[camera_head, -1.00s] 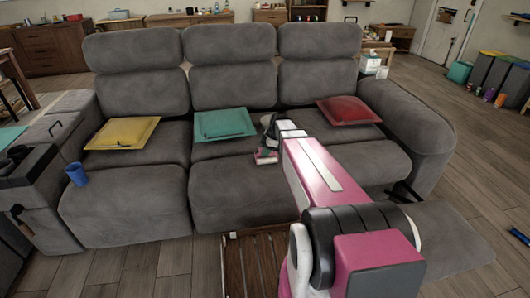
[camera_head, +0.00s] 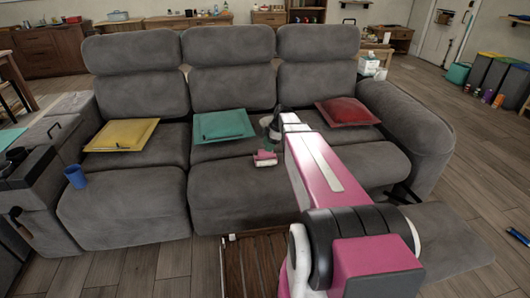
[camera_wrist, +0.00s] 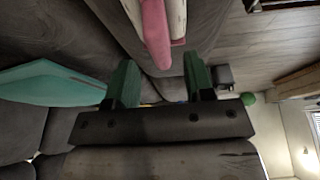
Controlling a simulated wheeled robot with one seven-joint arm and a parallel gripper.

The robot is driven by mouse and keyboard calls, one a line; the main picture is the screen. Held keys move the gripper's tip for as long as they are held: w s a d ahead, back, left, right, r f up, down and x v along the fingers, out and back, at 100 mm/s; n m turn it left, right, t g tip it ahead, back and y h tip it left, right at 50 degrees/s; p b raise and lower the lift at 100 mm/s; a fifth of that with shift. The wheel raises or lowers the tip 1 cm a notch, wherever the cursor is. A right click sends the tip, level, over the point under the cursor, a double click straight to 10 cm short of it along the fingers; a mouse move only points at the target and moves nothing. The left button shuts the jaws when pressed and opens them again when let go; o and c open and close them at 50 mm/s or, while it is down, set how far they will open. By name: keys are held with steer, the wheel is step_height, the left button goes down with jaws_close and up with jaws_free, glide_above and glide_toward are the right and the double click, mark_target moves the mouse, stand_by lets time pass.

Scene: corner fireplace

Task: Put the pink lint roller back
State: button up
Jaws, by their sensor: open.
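The pink lint roller (camera_head: 265,159), pink and white, lies at the front edge of the middle grey seat. In the wrist view a large pink and white shape (camera_wrist: 156,32) at the top, beyond the fingers, looks like the same roller. My gripper (camera_wrist: 160,78) is open, with two green fingers apart and nothing between them. In the head view my gripper (camera_head: 267,143) is just above and behind the roller, partly blurred against the seat.
The grey sofa (camera_head: 225,80) carries a yellow cushion (camera_head: 121,133), a teal cushion (camera_head: 222,123) with a dark thin object on it, and a red cushion (camera_head: 346,111). A blue cup (camera_head: 76,176) stands at left. A brown slatted wooden surface (camera_head: 262,265) is below the sofa front.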

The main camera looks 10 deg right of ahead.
mark_target(273, 156)
steer(key=v, duration=0.7)
steer(key=s+a+f+m+h, duration=0.2)
steer(key=s+f+m, duration=0.2)
steer(key=s+m, duration=0.5)
steer(key=s+a+f+m+h, duration=0.2)
steer(key=s+f+m, duration=0.2)
steer(key=s+m, duration=0.5)
steer(key=s, duration=0.3)
steer(key=shift+s+f+h, duration=0.15)
steer(key=shift+f+h, duration=0.05)
steer(key=shift+h, duration=0.1)
steer(key=shift+c, duration=0.5)
